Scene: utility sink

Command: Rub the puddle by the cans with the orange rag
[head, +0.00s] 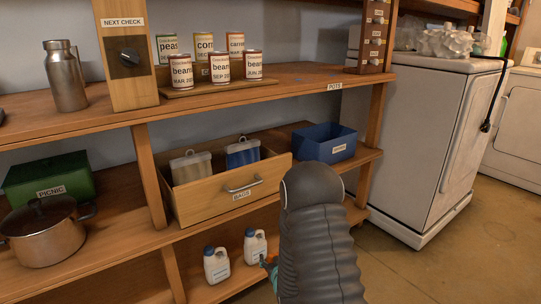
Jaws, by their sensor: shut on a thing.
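Several labelled cans stand at the back of the upper wooden shelf. The front row includes a beans can (181,72), a second beans can (220,68) and a third (254,65). Peas (168,48), corn and carrot cans stand behind them on a wooden riser (205,88). I cannot make out a puddle near the cans. My dark ribbed arm rises at the lower middle right, in front of the shelves and well below the cans.
A steel flask (65,77) and a dial post (126,57) stand left of the cans; a knob panel (374,35) stands right. Below are a bag drawer (235,190), blue bin (323,143), pot (43,232) and white jugs (217,264). The upper shelf front (290,82) looks clear.

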